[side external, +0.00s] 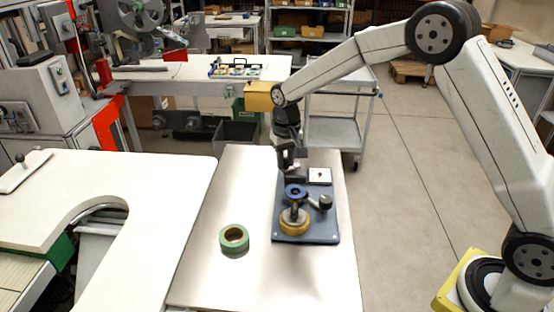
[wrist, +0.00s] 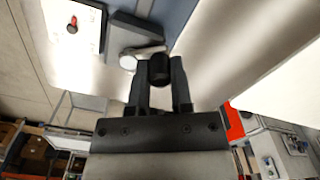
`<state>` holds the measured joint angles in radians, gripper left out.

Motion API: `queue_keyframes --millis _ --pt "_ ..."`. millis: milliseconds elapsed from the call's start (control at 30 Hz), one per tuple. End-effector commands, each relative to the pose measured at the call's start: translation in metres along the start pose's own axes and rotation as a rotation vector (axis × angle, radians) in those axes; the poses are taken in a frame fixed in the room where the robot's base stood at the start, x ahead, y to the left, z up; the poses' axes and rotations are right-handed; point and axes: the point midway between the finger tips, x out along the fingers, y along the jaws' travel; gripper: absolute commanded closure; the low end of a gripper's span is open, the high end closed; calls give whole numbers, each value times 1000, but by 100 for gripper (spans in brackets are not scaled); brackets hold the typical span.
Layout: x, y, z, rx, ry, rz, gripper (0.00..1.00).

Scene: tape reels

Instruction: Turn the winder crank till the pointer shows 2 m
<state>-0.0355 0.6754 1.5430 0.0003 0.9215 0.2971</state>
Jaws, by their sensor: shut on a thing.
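My gripper (side external: 287,162) reaches down over the far left edge of the winder's blue base plate (side external: 323,234). In the wrist view its fingers (wrist: 160,88) are shut on a black crank knob (wrist: 160,68). A light crank arm (wrist: 146,52) runs from the knob to a pale round end over a grey block. The white dial plate (side external: 320,174) is at the back of the base. In the wrist view the dial plate (wrist: 72,40) shows a small red mark, but its scale is unreadable. A blue reel (side external: 295,190) and a yellow reel (side external: 294,226) are on the winder.
A green tape roll (side external: 234,240) lies on the metal table (side external: 215,275) left of the winder. A dark roller-like piece (side external: 325,202) stands on the base right of the blue reel. The table's front is clear. A white cut-out worktop (side external: 150,235) adjoins on the left.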

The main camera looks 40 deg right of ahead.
Motion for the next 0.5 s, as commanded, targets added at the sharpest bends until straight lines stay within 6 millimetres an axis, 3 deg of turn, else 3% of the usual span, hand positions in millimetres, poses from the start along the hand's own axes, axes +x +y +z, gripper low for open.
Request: queue_keyframes --millis 500 --pt "-1 4 -10 3 2 3 100"
